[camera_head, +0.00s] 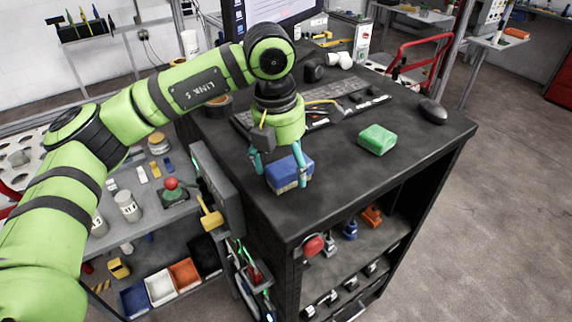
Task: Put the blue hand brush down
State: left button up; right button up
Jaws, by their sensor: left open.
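The blue hand brush (288,175) is a small blue block with a paler lower edge. It rests on the dark top of the workbench (345,190), near the left front edge. My left gripper (279,170) points down over it, with one teal finger on each side of the brush. The fingers are open; I cannot tell whether either one touches the brush. My right gripper does not show.
A green block (377,139) lies to the right of the brush. A black mouse (433,111) and a keyboard (345,105) are farther back. A monitor (275,15) stands behind. The bench top between the brush and the right edge is mostly clear.

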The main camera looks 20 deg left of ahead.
aim_at(279, 163)
pick_arm(q)
jog(key=r+b, duration=0.1)
jog(key=r, duration=0.5)
jog(key=s+r+b, duration=0.1)
jog(key=r, duration=0.3)
jog(key=shift+a+b, duration=0.35)
jog(key=shift+s+a+r, duration=0.1)
jog(key=shift+r, duration=0.45)
